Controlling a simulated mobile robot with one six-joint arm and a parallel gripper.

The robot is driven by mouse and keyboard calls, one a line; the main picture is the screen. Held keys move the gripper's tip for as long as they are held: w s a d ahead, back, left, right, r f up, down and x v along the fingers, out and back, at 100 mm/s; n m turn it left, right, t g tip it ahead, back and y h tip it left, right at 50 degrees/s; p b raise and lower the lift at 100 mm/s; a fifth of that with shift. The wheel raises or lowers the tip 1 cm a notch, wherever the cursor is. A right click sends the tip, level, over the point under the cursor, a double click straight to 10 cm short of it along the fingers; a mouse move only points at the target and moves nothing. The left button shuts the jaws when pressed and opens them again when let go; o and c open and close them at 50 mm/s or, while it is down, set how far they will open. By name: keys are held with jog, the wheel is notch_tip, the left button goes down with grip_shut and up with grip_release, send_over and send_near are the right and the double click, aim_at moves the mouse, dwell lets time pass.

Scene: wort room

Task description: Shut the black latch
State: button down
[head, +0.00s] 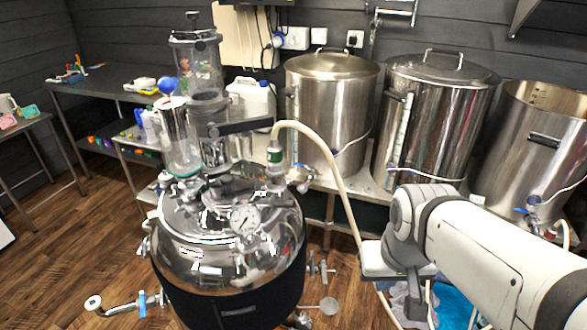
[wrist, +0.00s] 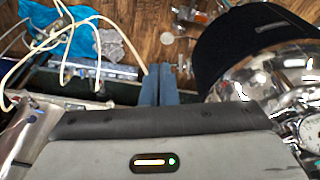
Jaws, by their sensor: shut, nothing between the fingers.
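A steel pressure vessel (head: 228,240) with a domed lid and a dark jacket stands left of centre in the head view. A flat black bar (head: 240,127), which looks like the black latch, sticks out sideways by the glass column (head: 200,75) above the lid. I cannot tell from its look how far it is turned. My gripper (head: 416,312) is low and to the right of the vessel, apart from the bar. In the wrist view its fingers (wrist: 159,85) are together and empty. The vessel (wrist: 262,62) shows there at the right; the bar is not seen.
A pale hose (head: 335,170) arches from the vessel's top down past my arm. A pressure gauge (head: 244,219) stands on the lid. Steel kettles (head: 330,100) line the bench behind. A blue bag (head: 455,305) lies low behind my arm. Wood floor (head: 100,250) is open at left.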

jog(key=shift+s, duration=0.2)
jog(key=shift+a, duration=0.1)
jog(key=a+f+m+g+y+b, duration=0.5)
jog(key=a+f+m+y+b, duration=0.45)
jog(key=a+f+b, duration=0.35)
jog(key=w+d+m+t+y+b, duration=0.3)
jog(key=w+m+t+y+b, duration=0.2)
jog(key=w, duration=0.3)
jog(key=w+d+m+t+y+b, duration=0.4)
jog(key=w+m+t+y+b, duration=0.1)
jog(key=w+m+y+b, duration=0.2)
jog(key=shift+w+r+y, duration=0.45)
jog(key=shift+w+y, duration=0.1)
jog(key=shift+w, duration=0.05)
